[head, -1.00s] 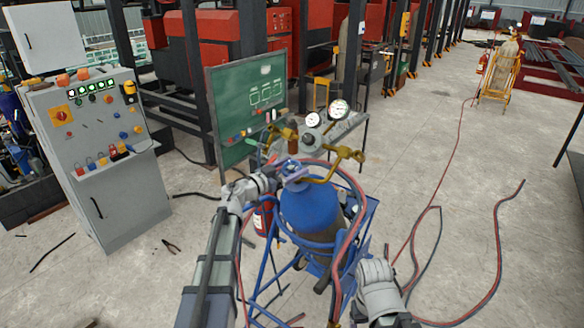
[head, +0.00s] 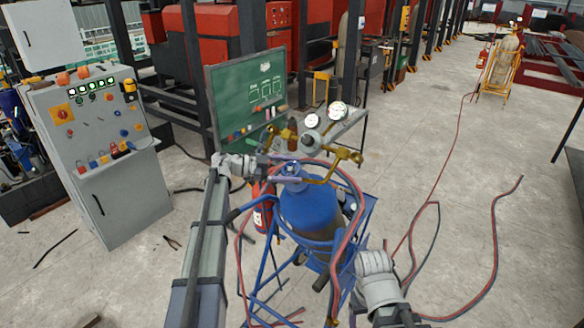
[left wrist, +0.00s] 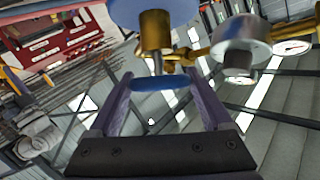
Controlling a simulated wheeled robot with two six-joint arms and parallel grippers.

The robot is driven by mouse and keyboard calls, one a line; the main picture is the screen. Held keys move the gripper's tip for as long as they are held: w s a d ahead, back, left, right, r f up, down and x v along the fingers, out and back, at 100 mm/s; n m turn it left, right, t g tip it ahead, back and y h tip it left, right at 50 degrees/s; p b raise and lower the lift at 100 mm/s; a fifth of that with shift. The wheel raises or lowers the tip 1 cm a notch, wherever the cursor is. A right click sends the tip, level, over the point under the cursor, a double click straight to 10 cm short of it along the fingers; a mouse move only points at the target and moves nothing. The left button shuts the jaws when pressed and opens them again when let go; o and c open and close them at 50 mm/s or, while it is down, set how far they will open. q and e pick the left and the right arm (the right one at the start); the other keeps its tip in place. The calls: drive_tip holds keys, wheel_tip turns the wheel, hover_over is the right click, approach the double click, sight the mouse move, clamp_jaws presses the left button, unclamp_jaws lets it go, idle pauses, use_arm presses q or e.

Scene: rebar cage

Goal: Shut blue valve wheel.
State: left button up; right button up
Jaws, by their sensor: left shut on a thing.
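The blue gas cylinder (head: 308,208) stands upright in its blue cart in the middle of the head view. The blue valve wheel (head: 291,168) sits on top of its brass valve. In the left wrist view the wheel (left wrist: 152,84) shows as a thin blue disc on the brass stem (left wrist: 155,35). My left gripper (head: 287,169) reaches in from the left, its purple fingers on either side of the wheel. It is shut on the wheel, as the left wrist view (left wrist: 155,88) also shows. My right arm is at the lower right; its fingers are hidden.
Brass regulator fittings (head: 340,154) and gauges (head: 338,111) sit close beside and behind the valve. Red and dark hoses (head: 352,215) loop over the cylinder. A green board (head: 250,92) stands behind, a grey control cabinet (head: 115,195) at left. Floor at right is mostly open.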

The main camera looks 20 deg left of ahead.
use_arm(q)
drive_tip(key=shift+m+g, duration=0.3)
drive_tip(key=o, duration=1.2)
drive_tip(key=shift+c, duration=0.2)
drive_tip(key=p+v, duration=0.1)
drive_tip(key=v, duration=0.7)
drive_tip(key=shift+p, duration=0.3)
drive_tip(key=shift+d, duration=0.15)
drive_tip(key=b+x, duration=0.1)
drive_tip(key=x, duration=0.6)
drive_tip(key=shift+w+d+f, duration=0.1)
drive_tip(key=shift+d+f, duration=0.05)
drive_tip(key=shift+d, duration=0.2)
drive_tip(key=shift+b, duration=0.3)
drive_tip(key=shift+a, duration=0.15)
